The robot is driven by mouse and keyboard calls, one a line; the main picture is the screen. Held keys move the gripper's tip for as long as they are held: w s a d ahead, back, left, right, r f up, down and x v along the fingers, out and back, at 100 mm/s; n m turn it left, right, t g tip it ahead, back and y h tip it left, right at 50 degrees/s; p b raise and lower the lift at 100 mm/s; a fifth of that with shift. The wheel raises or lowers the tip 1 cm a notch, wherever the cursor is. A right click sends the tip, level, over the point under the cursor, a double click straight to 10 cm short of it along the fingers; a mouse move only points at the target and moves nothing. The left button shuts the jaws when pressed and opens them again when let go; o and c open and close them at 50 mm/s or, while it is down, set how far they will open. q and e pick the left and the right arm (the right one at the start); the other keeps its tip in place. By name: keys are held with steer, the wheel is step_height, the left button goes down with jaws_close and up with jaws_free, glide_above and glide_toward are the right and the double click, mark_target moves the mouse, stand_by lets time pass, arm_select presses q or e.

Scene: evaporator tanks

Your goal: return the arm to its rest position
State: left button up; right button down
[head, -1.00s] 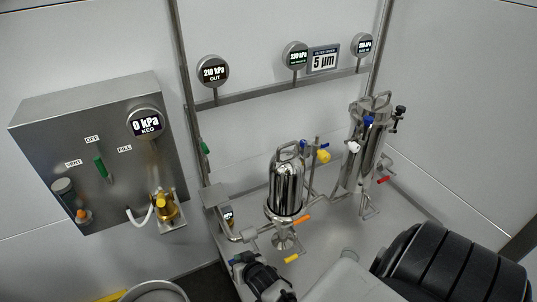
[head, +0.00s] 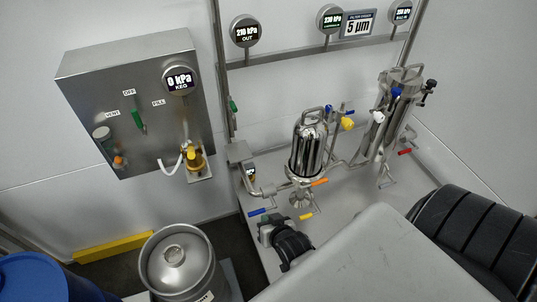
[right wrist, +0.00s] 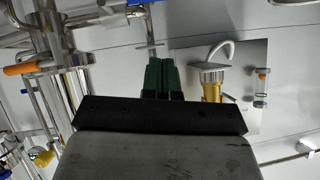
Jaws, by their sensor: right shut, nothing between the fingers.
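My right arm comes in from the lower right of the head view, with a dark ribbed part and a broad grey link. Its small dark hand end (head: 268,228) shows just below the steel filter housing, partly hidden by the arm. In the right wrist view, the green fingers of my right gripper (right wrist: 162,76) lie side by side, shut, with nothing between them. My left gripper is not in view.
The filter housing (head: 308,150), with orange and yellow valve handles, stands close above the hand. The keg panel (head: 135,105), with its brass fitting (head: 195,160), is on the left wall. A keg (head: 180,265) and blue drum (head: 45,278) stand on the floor.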

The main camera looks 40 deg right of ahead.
steer(key=shift+s+a+r, duration=0.15)
steer(key=shift+s+r, duration=0.2)
steer(key=shift+s, duration=0.15)
